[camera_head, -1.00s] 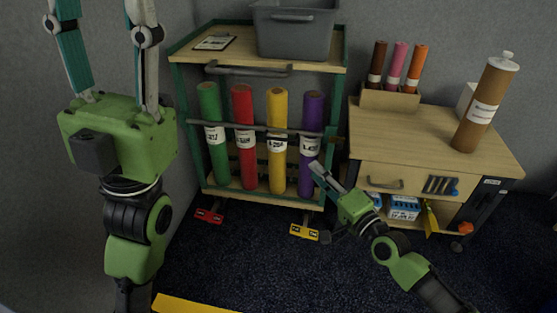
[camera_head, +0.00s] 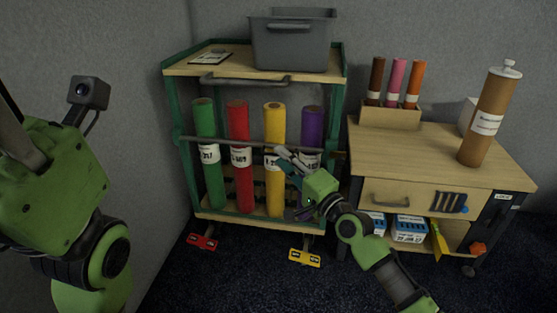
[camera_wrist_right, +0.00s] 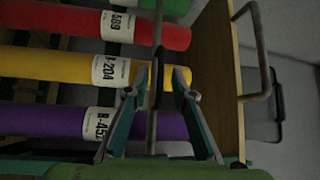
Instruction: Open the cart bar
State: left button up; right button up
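The cart (camera_head: 180,70) has a green frame and holds upright green, red, yellow and purple rolls. A thin grey cart bar (camera_head: 235,142) runs across the front of the rolls and is in place. My right gripper (camera_head: 285,160) is at the bar, in front of the yellow and purple rolls. In the right wrist view the bar (camera_wrist_right: 154,120) passes between the two fingers (camera_wrist_right: 160,95), which stand apart with gaps beside it. My left gripper (camera_head: 45,195) is raised at the left edge, away from the cart; its fingertips are out of frame.
A grey bin (camera_head: 292,45) and a clipboard (camera_head: 211,57) are on the cart top, above a grey handle (camera_head: 245,82). A wooden cabinet (camera_head: 440,160) stands close on the right. Red (camera_head: 202,242) and yellow (camera_head: 305,257) pedals lie at floor level.

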jog(key=shift+b+x, duration=0.35)
jog(key=shift+x, duration=1)
grip_shut()
